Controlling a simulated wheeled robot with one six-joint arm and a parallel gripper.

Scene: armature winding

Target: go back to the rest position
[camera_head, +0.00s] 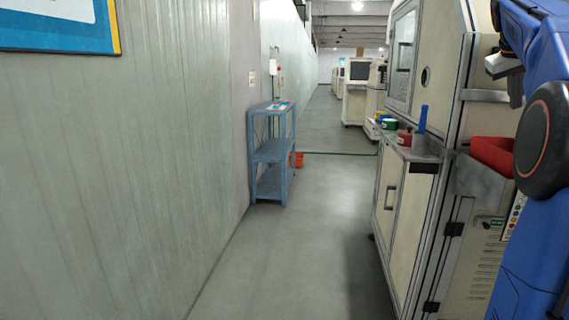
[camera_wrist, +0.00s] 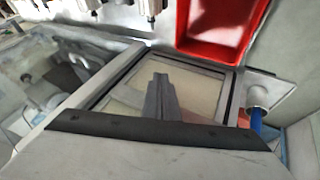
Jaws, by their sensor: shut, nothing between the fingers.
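My gripper (camera_wrist: 160,80) shows in the wrist view as dark fingers held together, with nothing between them. A machine with a window frame (camera_wrist: 110,80) lies beyond the fingers, seen at a tilt. In the head view my blue arm (camera_head: 545,60) is folded up at the right edge, close to the cream machine (camera_head: 440,60). The fingertips cannot be made out in that view.
A red tray (camera_wrist: 222,25) is near the top of the wrist view; a red bin (camera_head: 490,152) is on the machine's side in the head view. A blue shelf (camera_head: 272,150) stands by the left wall. The aisle floor (camera_head: 310,240) is clear.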

